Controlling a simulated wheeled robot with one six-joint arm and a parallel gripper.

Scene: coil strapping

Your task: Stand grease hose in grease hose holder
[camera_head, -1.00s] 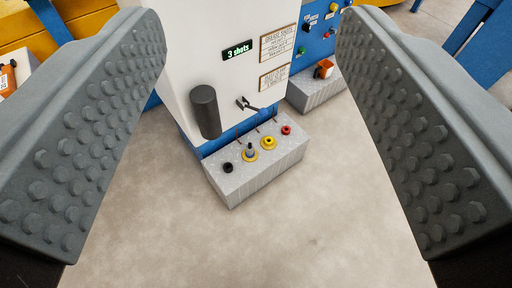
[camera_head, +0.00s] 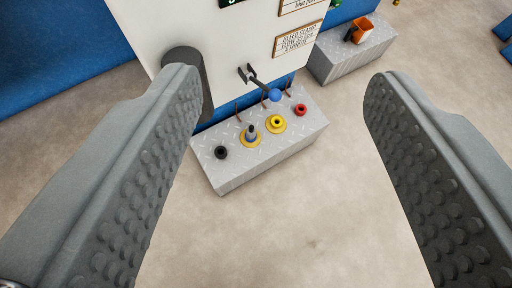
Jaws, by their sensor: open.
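My gripper (camera_head: 284,82) is open and empty, its two grey studded fingers on either side of the view. Between them, farther off, is a grey tread-plate block (camera_head: 240,174) with a row of ports. A grey nozzle-like piece, possibly the grease hose end (camera_head: 251,132), stands upright in a yellow ring on the block. A dark grey upright cylinder, possibly the grease hose holder (camera_head: 184,56), is on the white cabinet front; my left finger partly covers it. I cannot tell surely which part is the hose or the holder.
The block also has a black port (camera_head: 221,152), a yellow port (camera_head: 276,123) and a red port (camera_head: 300,109). A lever with a blue knob (camera_head: 274,95) sticks out from the white cabinet (camera_head: 190,22). An orange item (camera_head: 360,30) sits on another block. The floor in front is clear.

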